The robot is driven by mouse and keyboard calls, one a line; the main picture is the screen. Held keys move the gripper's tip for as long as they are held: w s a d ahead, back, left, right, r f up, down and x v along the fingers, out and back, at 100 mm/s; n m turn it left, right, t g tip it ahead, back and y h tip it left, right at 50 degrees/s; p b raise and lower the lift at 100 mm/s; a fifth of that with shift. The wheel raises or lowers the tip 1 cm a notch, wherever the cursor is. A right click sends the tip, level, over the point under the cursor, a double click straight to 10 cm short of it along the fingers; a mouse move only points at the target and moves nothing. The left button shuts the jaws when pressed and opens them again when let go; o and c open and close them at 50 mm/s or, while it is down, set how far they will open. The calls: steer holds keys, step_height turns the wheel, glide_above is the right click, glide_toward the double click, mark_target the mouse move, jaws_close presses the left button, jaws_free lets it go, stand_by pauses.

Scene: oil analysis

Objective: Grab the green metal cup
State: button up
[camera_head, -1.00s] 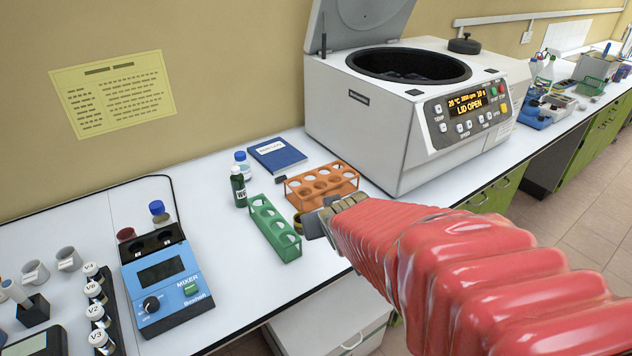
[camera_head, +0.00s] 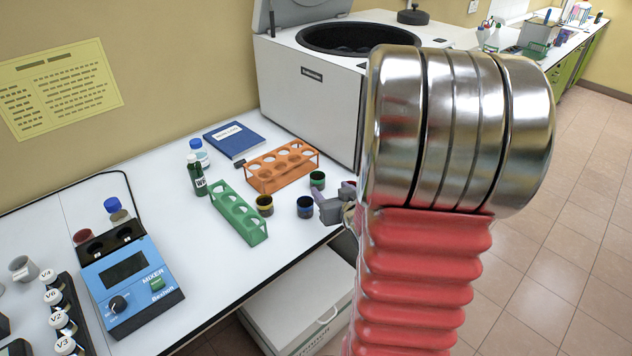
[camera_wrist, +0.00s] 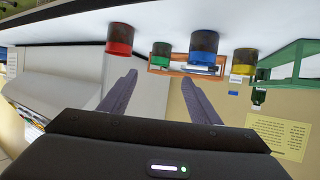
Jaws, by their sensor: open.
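The green metal cup (camera_head: 317,180) is dark with a green band and stands on the white bench in front of the orange rack. In the wrist view the green cup (camera_wrist: 161,54) shows just beyond and between my two fingertips. My gripper (camera_head: 336,198) is open and empty beside the cups, at the bench's front edge. A blue cup (camera_head: 305,208) and a yellow cup (camera_head: 265,205) stand close by. The wrist view also shows a red cup (camera_wrist: 120,40), which I cannot make out in the head view, where my arm covers that area.
The orange rack (camera_head: 283,166) is behind the cups and the green rack (camera_head: 240,215) is to their left. The centrifuge (camera_head: 307,85) with its lid up stands behind. The blue mixer (camera_head: 130,280) is at left. Bare bench lies between mixer and green rack.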

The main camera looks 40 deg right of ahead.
steer(key=shift+w, duration=0.1)
glide_toward(316, 175)
steer(key=shift+x, duration=1.4)
steer(key=shift+x, duration=2.6)
steer(key=shift+a, duration=0.1)
steer(key=shift+c, duration=0.5)
steer(key=c, duration=1)
